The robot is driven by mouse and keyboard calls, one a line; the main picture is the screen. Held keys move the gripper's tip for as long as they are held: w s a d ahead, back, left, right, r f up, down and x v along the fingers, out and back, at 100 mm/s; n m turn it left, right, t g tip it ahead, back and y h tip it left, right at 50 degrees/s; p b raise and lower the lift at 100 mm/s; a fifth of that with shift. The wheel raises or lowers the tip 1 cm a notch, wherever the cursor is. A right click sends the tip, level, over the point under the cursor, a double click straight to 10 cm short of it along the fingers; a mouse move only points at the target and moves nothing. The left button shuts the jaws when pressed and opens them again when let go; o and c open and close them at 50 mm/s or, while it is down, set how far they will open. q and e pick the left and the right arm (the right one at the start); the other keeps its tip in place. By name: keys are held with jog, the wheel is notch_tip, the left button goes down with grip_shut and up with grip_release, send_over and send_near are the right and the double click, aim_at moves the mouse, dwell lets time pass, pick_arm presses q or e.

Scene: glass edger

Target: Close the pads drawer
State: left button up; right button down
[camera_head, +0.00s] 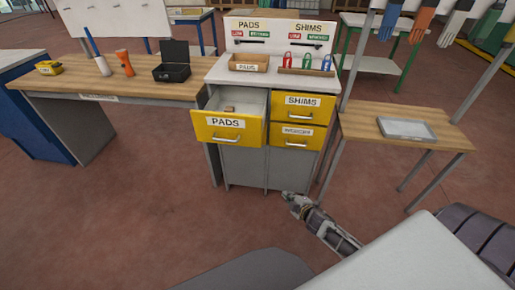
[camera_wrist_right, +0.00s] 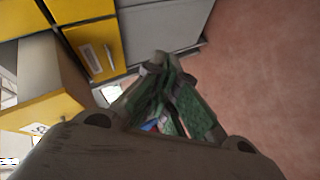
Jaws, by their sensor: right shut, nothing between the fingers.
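The pads drawer (camera_head: 226,129) has a yellow front labelled PADS and a silver handle. It is pulled out from the upper left of the cabinet (camera_head: 245,165), and a small brown block (camera_head: 230,109) lies inside. My right gripper (camera_head: 288,197) is shut and empty, in front of and below the cabinet drawers, apart from them. In the right wrist view its fingertips (camera_wrist_right: 160,62) meet, and the open pads drawer (camera_wrist_right: 45,107) shows at the left. My left gripper is not in view.
The shims drawer (camera_head: 302,104) and the drawer below it (camera_head: 298,136) are shut. A wooden bench (camera_head: 130,87) stands left; a small table (camera_head: 380,135) with a grey tray (camera_head: 406,129) stands right. The red floor in front is clear.

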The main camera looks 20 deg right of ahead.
pick_arm(q)
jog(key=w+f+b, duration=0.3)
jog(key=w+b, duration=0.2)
jog(key=b, duration=0.3)
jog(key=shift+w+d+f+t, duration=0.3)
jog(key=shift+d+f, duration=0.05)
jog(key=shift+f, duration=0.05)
pick_arm(e)
jog(key=w+a+r+n+t+y, duration=0.2)
jog(key=a+r+n, duration=0.2)
jog(key=r, duration=0.6)
jog(key=w+a+r+n+t+y, duration=0.1)
jog(key=w+a+r+n+t, duration=0.1)
jog(key=r, duration=0.9)
jog(key=shift+w+a+r+n+t+y, duration=0.2)
jog(key=shift+a+n+t+y, duration=0.3)
jog(key=shift+a+n, duration=0.5)
jog(key=shift+w, duration=0.15)
send_near(250, 135)
jog(key=shift+a, duration=1.55)
jog(key=w, duration=0.1)
jog(key=w+d, duration=0.1)
jog(key=w, duration=0.1)
jog(key=w+d, duration=0.1)
jog(key=shift+w+f, duration=0.15)
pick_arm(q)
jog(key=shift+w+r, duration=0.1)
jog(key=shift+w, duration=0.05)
pick_arm(e)
jog(key=shift+d, duration=0.1)
